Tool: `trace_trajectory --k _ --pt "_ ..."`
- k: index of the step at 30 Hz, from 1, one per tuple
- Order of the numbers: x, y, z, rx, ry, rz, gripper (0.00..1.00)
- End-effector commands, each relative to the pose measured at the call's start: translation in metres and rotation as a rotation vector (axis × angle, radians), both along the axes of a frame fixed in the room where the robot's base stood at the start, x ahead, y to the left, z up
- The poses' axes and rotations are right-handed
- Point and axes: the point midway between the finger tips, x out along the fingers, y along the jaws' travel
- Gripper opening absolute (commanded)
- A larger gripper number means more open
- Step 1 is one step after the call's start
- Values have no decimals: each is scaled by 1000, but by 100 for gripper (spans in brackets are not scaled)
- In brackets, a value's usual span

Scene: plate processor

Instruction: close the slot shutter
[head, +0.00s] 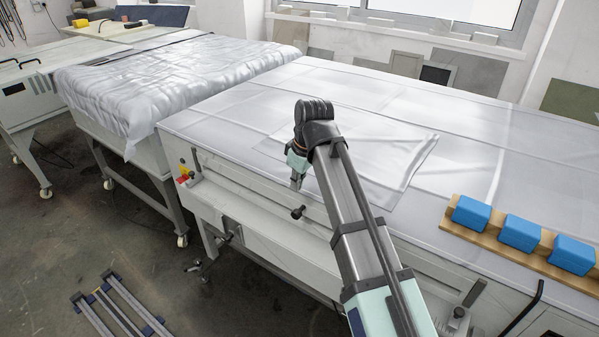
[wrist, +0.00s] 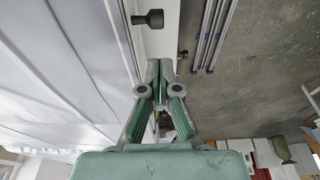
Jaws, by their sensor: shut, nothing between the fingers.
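The slot shutter seems to be the long pale strip (head: 250,204) along the front of the white processor. A black knob (head: 298,212) sticks out from this front; it also shows in the wrist view (wrist: 150,18). I cannot tell how far the shutter stands open. My gripper (head: 296,184) hangs at the front edge of the processor top, a little above and left of the knob in the head view. In the wrist view my gripper (wrist: 160,65) has its fingers together, empty and apart from the knob. My arm hides part of the front.
The processor top (head: 470,120) is covered with clear sheeting. Blue blocks (head: 520,232) sit on a wooden strip at right. A small bracket with yellow and red parts (head: 186,173) is at the front's left end. Metal rails (head: 120,305) lie on the floor, and a sheet-covered table (head: 140,100) stands at left.

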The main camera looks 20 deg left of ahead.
Motion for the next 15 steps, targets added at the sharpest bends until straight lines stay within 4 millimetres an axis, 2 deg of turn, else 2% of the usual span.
trace_trajectory --k 8,15 --pt "3 9 -44 -2 2 0 0" --pt "3 4 -72 -1 0 0 0"
